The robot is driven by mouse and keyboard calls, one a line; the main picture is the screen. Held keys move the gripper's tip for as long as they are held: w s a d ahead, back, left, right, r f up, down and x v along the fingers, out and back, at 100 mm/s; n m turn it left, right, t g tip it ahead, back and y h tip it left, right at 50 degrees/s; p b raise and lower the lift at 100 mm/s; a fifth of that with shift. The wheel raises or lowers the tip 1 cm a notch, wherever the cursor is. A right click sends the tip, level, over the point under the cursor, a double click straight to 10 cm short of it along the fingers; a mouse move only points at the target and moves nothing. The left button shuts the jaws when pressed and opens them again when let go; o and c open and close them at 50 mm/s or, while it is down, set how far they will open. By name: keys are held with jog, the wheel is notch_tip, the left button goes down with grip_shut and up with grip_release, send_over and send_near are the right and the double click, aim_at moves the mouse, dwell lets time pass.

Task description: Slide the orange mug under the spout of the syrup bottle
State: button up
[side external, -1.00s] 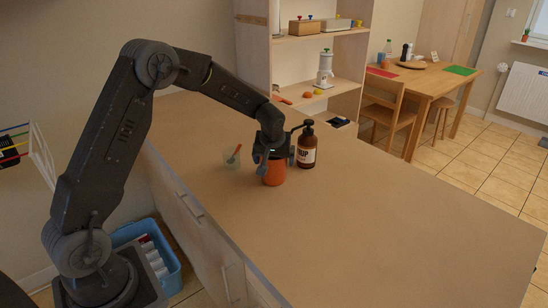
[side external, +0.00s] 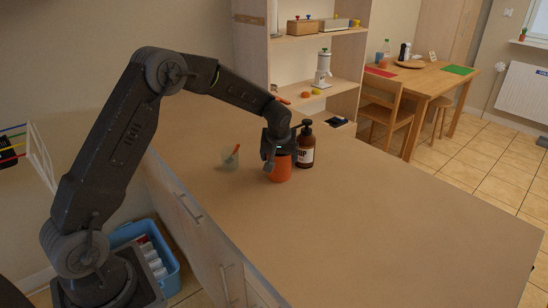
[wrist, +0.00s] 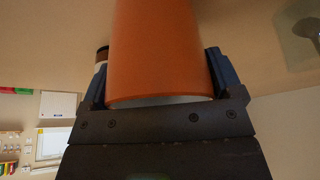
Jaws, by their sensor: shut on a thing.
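The orange mug (side external: 280,169) stands upright on the wooden counter, with my gripper (side external: 279,152) over its upper part. In the wrist view, my gripper (wrist: 160,88) has one finger on each side of the mug (wrist: 158,50) and is shut on it. The syrup bottle (side external: 305,150) is brown with a black pump top and a pale label. It stands just right of the mug and slightly behind it. Its spout is partly hidden by my gripper in the side view. In the wrist view only a sliver of the bottle (wrist: 101,57) shows behind the mug.
A clear glass (side external: 231,160) with a red-orange utensil stands left of the mug on the counter (side external: 380,225). A dark flat item (side external: 336,122) lies near the shelf (side external: 315,88) at the back. The counter's front and right are clear.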

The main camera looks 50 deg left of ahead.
jog(key=shift+w, duration=1.4)
jog(key=o, duration=1)
jog(key=shift+o, duration=0.2)
jog(key=v, duration=1.4)
